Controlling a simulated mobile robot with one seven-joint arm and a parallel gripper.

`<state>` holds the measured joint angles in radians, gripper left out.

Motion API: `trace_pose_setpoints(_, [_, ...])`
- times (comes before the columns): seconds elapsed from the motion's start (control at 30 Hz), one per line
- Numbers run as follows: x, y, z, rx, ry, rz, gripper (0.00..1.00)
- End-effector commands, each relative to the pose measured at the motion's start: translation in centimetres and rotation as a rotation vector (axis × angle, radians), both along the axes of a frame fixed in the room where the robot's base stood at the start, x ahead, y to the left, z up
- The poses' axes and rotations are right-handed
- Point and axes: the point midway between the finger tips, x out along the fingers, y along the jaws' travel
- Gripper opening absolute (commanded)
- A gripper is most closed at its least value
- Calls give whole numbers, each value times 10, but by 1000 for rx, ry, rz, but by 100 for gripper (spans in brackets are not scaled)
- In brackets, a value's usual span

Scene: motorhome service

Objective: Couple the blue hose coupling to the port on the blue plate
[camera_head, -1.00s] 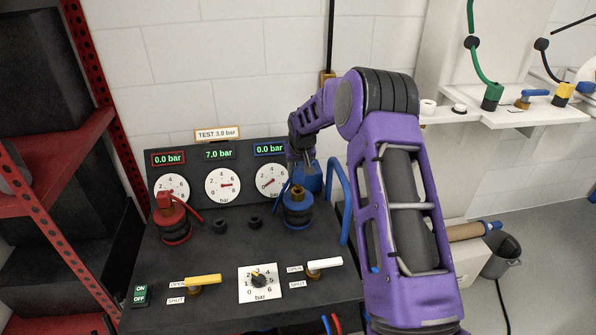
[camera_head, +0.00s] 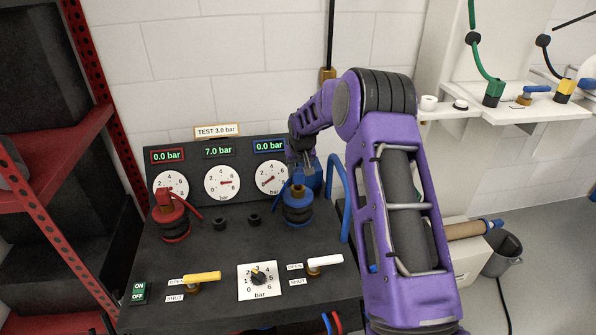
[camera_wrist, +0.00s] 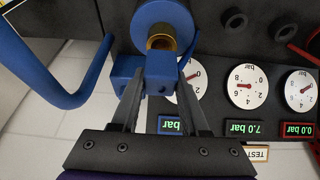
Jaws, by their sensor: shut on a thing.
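The blue hose coupling (camera_wrist: 160,72) is a blue block held between the fingers of my gripper (camera_wrist: 157,88). In the head view it shows as a blue patch (camera_head: 315,179), partly hidden by my gripper (camera_head: 301,165). The blue plate's port (camera_head: 297,190) has a brass top on a round blue and black base (camera_head: 297,212). The coupling appears just behind and to the right of the port in the head view. In the wrist view the brass part (camera_wrist: 161,42) sits right at the coupling's edge. I cannot tell whether they touch.
A blue hose (camera_head: 338,190) arches at the right of the bench. A red port fitting (camera_head: 172,218) stands at the left. Gauges (camera_head: 222,182) line the back panel. Yellow (camera_head: 203,278) and white (camera_head: 325,261) valve levers lie in front. A red shelf (camera_head: 60,165) stands left.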

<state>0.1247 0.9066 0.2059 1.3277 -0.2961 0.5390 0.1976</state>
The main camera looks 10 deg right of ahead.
Motion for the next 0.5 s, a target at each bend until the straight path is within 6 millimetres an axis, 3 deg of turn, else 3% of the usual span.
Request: trace_pose_setpoints(0.5, [0, 0, -16, 0, -1, 1, 0])
